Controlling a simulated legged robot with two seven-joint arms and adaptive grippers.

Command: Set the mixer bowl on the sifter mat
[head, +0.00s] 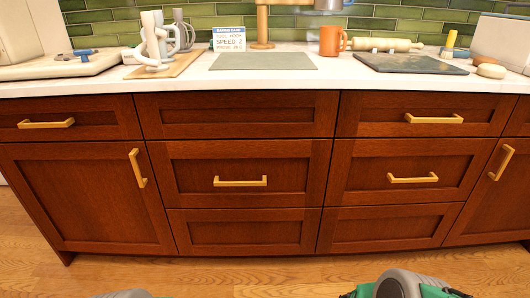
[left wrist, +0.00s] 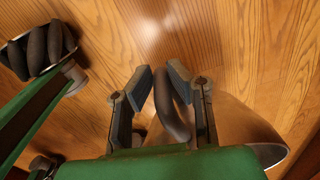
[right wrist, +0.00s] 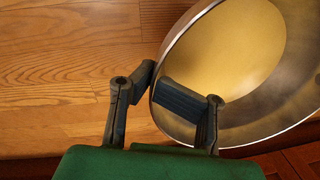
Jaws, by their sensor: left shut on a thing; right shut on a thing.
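The mixer bowl (right wrist: 222,62) is a round metal bowl with a pale golden inside, at the right of the right wrist view. My right gripper (right wrist: 154,82) is shut on its rim. My left gripper (left wrist: 161,76) is shut on a dark curved handle (left wrist: 172,112); a brownish bowl side and rim (left wrist: 270,154) show beside it in the left wrist view. The bowl is out of the head view. On the counter lie a flat grey-green mat (head: 262,61) in the middle and a dark slab (head: 408,64) to its right. I cannot tell which is the sifter mat.
The white counter (head: 300,85) runs above red-brown drawers (head: 237,172) with brass handles. White and grey mixer tools (head: 155,42) stand on a board left of the mat. The grey-green mat is bare.

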